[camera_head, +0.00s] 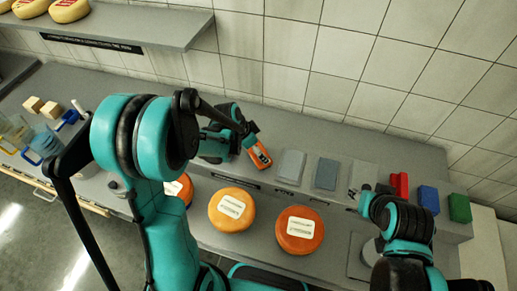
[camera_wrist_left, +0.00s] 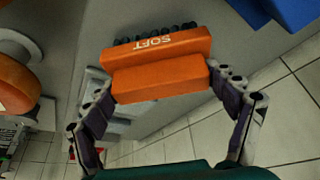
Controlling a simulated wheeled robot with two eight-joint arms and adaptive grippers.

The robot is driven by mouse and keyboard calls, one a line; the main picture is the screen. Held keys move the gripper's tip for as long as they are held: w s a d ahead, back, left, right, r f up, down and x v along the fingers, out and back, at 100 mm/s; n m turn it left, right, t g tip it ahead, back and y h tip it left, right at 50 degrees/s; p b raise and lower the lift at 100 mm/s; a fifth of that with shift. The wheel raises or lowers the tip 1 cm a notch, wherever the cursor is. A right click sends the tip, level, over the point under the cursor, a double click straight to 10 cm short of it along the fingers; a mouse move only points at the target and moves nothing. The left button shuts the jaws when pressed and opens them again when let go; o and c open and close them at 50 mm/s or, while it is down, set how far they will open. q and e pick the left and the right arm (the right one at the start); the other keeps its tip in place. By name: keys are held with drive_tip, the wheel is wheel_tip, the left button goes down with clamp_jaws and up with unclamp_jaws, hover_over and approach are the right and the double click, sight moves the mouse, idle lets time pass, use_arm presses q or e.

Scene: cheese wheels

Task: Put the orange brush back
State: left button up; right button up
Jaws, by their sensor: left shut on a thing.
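The orange brush (camera_head: 261,155) is in my left gripper (camera_head: 247,143), above the left end of the row of pads on the counter's back ledge. In the left wrist view, the orange brush (camera_wrist_left: 160,80) spans between the two fingers of my left gripper (camera_wrist_left: 160,85), which are shut on its ends. Its word "SOFT" faces the camera, and dark bristles show along its far edge. My right gripper (camera_head: 361,196) is low at the right, near the ledge's front edge; its fingers are too small to read.
Grey pads (camera_head: 290,166) lie in a row on the ledge (camera_head: 268,178). Red (camera_head: 399,184), blue (camera_head: 429,199) and green (camera_head: 459,208) blocks stand right of them. Orange (camera_head: 299,230) and yellow (camera_head: 232,210) cheese wheels sit on the counter in front. A tiled wall is behind.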

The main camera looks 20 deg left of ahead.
use_arm(q)
drive_tip(key=shift+d+r, duration=0.1)
drive_tip(key=shift+f, duration=0.25)
drive_tip(key=o, duration=1.3)
drive_tip(key=shift+r, duration=0.1)
